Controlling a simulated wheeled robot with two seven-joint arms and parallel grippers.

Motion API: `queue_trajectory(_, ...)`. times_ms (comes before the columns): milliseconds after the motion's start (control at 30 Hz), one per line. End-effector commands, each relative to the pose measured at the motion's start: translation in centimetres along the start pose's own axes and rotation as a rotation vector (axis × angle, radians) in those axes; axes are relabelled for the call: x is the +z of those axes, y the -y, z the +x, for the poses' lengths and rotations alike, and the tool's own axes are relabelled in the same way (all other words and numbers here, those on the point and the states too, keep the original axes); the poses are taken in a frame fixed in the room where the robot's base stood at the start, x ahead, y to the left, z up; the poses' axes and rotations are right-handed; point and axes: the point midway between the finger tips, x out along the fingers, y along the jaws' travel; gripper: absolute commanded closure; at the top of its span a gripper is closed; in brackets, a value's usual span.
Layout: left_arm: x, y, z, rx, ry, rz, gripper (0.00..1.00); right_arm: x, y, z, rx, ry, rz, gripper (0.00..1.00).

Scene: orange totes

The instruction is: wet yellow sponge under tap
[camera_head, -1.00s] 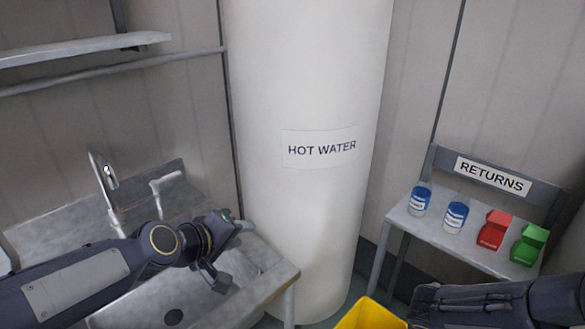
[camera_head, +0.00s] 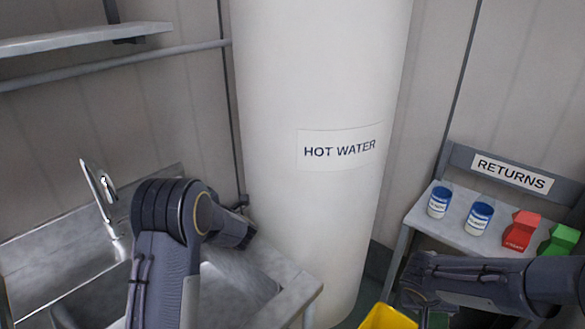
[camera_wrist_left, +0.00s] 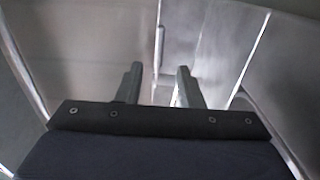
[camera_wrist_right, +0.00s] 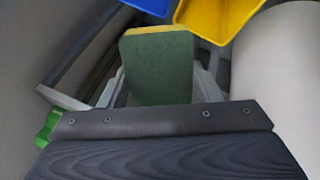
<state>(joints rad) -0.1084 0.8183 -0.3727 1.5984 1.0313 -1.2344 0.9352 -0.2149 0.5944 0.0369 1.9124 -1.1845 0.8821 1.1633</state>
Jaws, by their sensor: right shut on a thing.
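The sponge (camera_wrist_right: 158,70) is in the right wrist view, a block with a large green face and a thin yellow strip along its top edge. My right gripper (camera_wrist_right: 154,90) is shut on it, with the fingers at its two sides. The silver tap (camera_head: 101,190) stands at the back of the metal sink (camera_head: 45,250) on the left. My left arm crosses in front of the sink. My left gripper (camera_wrist_left: 158,85) is open and empty in the left wrist view.
A white hot water tank (camera_head: 315,80) stands between the sink and the returns shelf (camera_head: 455,232). The shelf holds two blue-lidded tins (camera_head: 438,203), a red item (camera_head: 521,231) and a green item (camera_head: 560,240). A yellow bin (camera_head: 388,318) stands below. A wall shelf (camera_head: 80,38) hangs upper left.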

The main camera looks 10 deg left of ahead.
Motion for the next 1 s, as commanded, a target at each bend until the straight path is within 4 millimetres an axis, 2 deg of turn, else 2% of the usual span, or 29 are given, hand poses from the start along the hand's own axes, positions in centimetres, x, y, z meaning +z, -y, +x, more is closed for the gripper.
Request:
queue_trajectory(500, -0.1, -0.2, 9.4, 0.0, 0.0, 0.002, 0.66, -0.8, -0.8, -2.0, 0.0, -0.001, 0.0, 0.6)
queue_trajectory(700, 0.0, -0.1, 11.0, -0.002, 0.002, 0.002, 0.66, -0.9, -0.9, -2.3, 0.0, -0.001, 0.0, 0.6)
queue_trajectory(1000, 0.0, 0.0, 11.2, -0.002, 0.003, 0.003, 0.66, -0.9, -0.9, -2.3, 0.0, -0.001, 0.0, 0.6)
